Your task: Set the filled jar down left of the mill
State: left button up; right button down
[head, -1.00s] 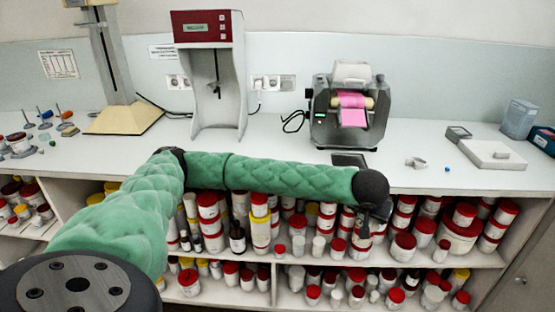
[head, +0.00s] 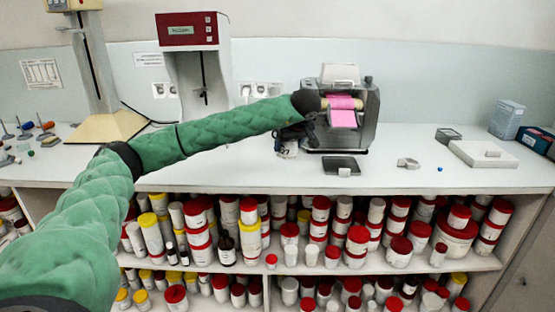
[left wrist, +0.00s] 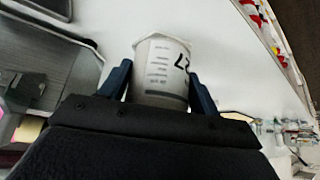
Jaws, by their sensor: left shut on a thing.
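The mill (head: 367,125) is a dark grey machine with pink rollers, standing on the counter. In the left wrist view its grey body (left wrist: 35,55) is at the left. My left gripper (head: 289,148) is just left of the mill, at the counter, partly hidden behind my arm's dark wrist. In the left wrist view it is shut on a white jar (left wrist: 162,72) with a printed label, held between two blue fingers. I cannot tell whether the jar touches the counter. Its contents are not visible. My right gripper is not in view.
A dark flat tray (head: 341,166) lies in front of the mill. A red-topped grey machine (head: 192,32) stands to the left. A white flat box (head: 483,154) and a small grey ring (head: 408,163) are on the right. Shelves below hold many jars.

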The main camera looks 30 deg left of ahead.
pick_arm(q)
jog(key=w+a+f, duration=0.1)
jog(key=a, duration=0.1)
jog(key=a+f, duration=0.1)
jog(key=a, duration=0.1)
jog(key=w+a+f+p, duration=0.1)
jog(key=a+f, duration=0.1)
jog(key=shift+w, duration=0.35)
notch_tip(320, 180, down, 4)
jog(key=shift+r+p, duration=0.25)
jog(key=shift+p, duration=0.2)
jog(key=shift+f, duration=0.3)
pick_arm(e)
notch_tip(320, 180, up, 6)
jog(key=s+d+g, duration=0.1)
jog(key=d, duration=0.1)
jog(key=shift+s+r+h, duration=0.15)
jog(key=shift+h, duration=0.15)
pick_arm(q)
jog(key=shift+f, duration=0.1)
jog(key=o, duration=1)
jog(key=shift+c, duration=0.2)
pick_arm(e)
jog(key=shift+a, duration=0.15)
